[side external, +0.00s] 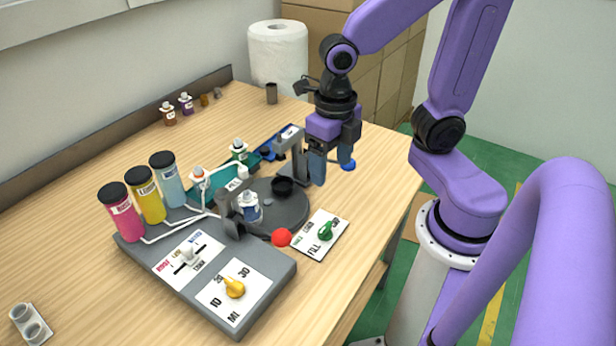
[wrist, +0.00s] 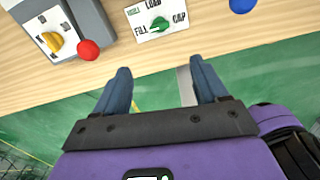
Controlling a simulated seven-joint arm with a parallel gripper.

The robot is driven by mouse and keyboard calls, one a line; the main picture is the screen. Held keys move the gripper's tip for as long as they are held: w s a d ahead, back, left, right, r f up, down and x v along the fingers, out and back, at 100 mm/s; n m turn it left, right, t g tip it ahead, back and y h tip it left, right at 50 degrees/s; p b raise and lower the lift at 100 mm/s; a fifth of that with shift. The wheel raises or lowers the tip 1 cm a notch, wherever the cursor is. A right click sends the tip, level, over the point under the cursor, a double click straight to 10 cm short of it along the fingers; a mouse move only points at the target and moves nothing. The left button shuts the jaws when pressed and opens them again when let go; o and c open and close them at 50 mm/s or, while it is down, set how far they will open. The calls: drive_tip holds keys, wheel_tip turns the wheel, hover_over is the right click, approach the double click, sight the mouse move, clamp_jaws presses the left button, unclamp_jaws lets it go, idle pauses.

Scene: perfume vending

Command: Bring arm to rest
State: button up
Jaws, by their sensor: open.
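My purple arm holds my gripper (side external: 331,168) above the right part of the wooden table, to the right of the dispensing machine. Its two blue-grey fingers are apart with nothing between them. In the wrist view my gripper (wrist: 158,85) also shows open and empty, with the table edge and green floor beyond its fingers. The grey dispensing machine (side external: 262,272) stands on the table with a yellow knob (side external: 234,287), a red button (side external: 281,237) and a green knob (side external: 325,231) on a white LOAD/FILL/CAP card. The green knob also shows in the wrist view (wrist: 160,24).
Pink (side external: 121,214), yellow (side external: 147,196) and blue (side external: 167,180) bottles stand at the machine's left. A blue bottle (side external: 249,207) is on its round turntable. A blue button (side external: 348,165) is near my gripper. A paper roll (side external: 278,60) stands behind.

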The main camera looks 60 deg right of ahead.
drive_tip(key=s+m, duration=0.8)
drive_tip(key=m, duration=1.4)
drive_tip(key=shift+s+d+r, duration=0.15)
drive_tip(key=shift+s+r, duration=0.15)
drive_tip(key=shift+r, duration=0.05)
